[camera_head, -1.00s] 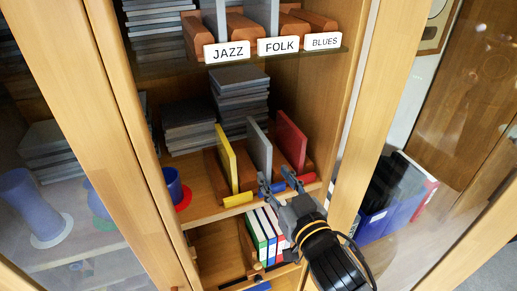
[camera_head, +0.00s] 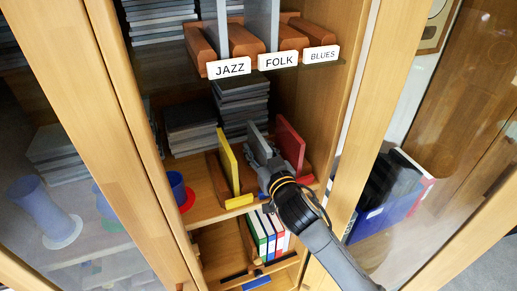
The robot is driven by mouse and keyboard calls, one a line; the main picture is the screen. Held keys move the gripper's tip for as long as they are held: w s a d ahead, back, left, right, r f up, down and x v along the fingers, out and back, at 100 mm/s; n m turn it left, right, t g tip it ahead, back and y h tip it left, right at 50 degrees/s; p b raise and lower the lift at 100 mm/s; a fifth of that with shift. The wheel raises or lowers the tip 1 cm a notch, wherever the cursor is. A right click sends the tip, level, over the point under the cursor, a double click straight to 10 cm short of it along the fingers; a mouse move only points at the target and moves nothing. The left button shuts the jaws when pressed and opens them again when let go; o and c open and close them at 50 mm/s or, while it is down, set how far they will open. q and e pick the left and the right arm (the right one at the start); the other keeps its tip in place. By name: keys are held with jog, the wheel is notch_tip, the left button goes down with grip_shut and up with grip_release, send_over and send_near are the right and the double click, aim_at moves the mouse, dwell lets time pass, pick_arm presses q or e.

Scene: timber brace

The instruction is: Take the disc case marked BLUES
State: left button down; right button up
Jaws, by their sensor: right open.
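The white BLUES label (camera_head: 322,55) is on the upper shelf at the right end of a row, right of the JAZZ label (camera_head: 229,68) and FOLK label (camera_head: 278,60). Grey upright cases (camera_head: 262,22) stand behind JAZZ and FOLK; I see no case standing behind BLUES. On the middle shelf stand a yellow case (camera_head: 228,160), a grey case (camera_head: 258,143) and a red case (camera_head: 290,142). My right gripper (camera_head: 266,166) is open at the front of the grey case, partly hiding it. I cannot tell whether its fingers straddle the case. My left gripper is not in view.
Cabinet posts (camera_head: 128,120) and glass doors flank the shelves. Stacks of dark cases (camera_head: 240,105) lie behind the middle row. A blue cup (camera_head: 176,186) stands at the left. Coloured binders (camera_head: 268,232) stand below. A blue box (camera_head: 375,222) is at the right.

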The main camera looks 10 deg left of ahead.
jog(key=shift+c, duration=0.3)
grip_shut()
